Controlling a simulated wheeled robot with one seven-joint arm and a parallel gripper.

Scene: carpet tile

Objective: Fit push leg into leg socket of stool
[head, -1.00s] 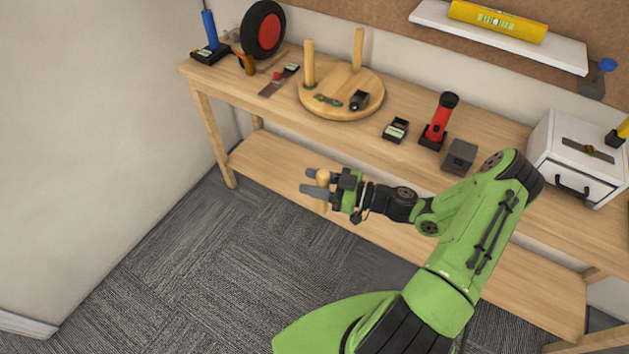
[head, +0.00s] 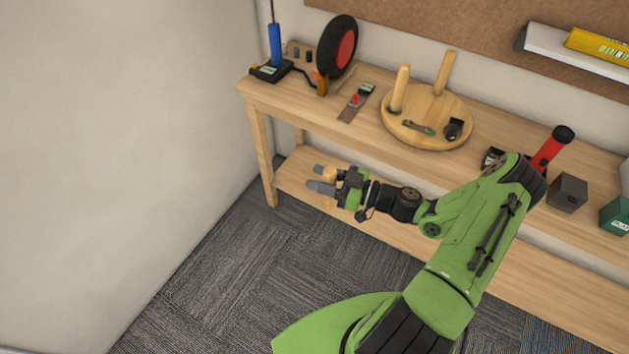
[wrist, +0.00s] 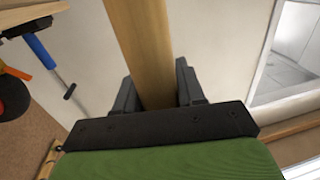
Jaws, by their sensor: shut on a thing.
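The stool (head: 425,133) is a round wooden seat lying upside down on the workbench. Two wooden legs stand up from it, one at the left (head: 399,88) and one at the back (head: 444,73). Two dark items lie on the seat's near side; I cannot make out the sockets. My gripper (head: 322,180) is in front of the bench, left of and nearer than the stool. It is shut on the push leg (wrist: 145,45), a wooden bar running up between the fingers in the wrist view. In the head view only a small piece of the leg shows (head: 330,174).
On the bench (head: 257,90) stand a black and red wheel (head: 338,47), a blue-handled tool (head: 276,45), a scraper-like tool (head: 356,103), a red tool (head: 551,150) and a grey block (head: 567,193). A lower shelf (head: 500,265) runs below. Carpet in front is clear.

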